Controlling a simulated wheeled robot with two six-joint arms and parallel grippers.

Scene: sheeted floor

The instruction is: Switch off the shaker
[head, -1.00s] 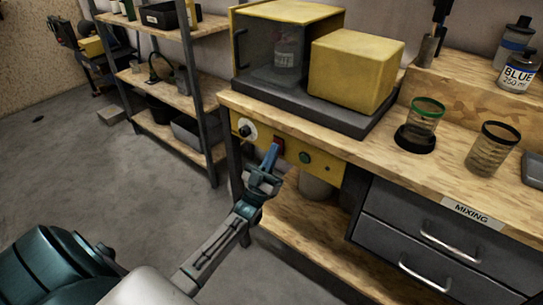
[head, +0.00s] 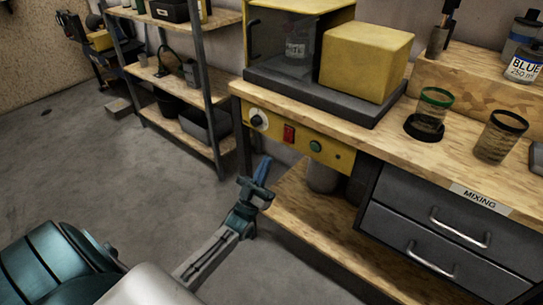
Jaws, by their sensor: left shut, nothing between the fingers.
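The shaker (head: 366,57) is a yellow box and a dark-windowed chamber on a grey base, on the wooden bench. A white can stands behind the window. Its yellow control panel (head: 272,124) is on the bench front, with a pale round knob (head: 258,119), a red switch (head: 289,133) and a green button (head: 315,146). My left gripper (head: 264,167) is shut and empty, below and left of the red switch, apart from the panel. My right gripper is not in view.
Drawers marked MIXING (head: 440,230) are below. A shelf rack (head: 199,70) stands left. The floor (head: 120,190) in front is open.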

